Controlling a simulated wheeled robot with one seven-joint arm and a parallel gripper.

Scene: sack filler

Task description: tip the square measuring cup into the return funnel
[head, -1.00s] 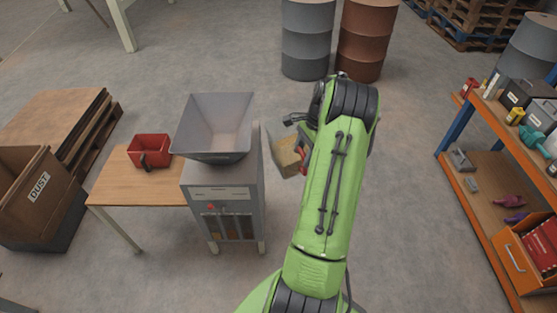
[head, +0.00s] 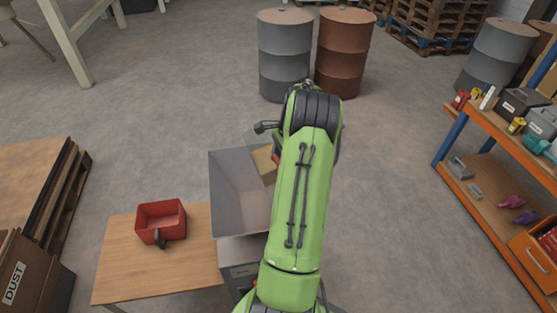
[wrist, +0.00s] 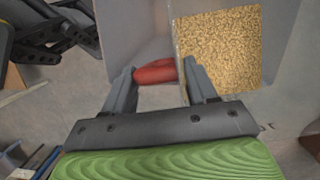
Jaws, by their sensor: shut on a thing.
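My gripper (wrist: 162,80) is shut on the red handle (wrist: 155,72) of the square measuring cup. The cup shows in the wrist view as a square full of golden grain (wrist: 220,48), to the right of the fingers. In the head view a small part of the cup's grain (head: 264,163) shows beside my green arm, at the upper right of the return funnel. The return funnel (head: 235,195) is a wide grey hopper on top of a grey cabinet. My arm hides its right side, my fingers and most of the cup. Grain is still in the cup.
A red handled container (head: 160,217) stands on the wooden table (head: 120,262) left of the funnel. A cardboard box marked DUST (head: 30,280) is at the lower left. Drums (head: 284,50) stand behind, and an orange shelf (head: 480,185) is at the right.

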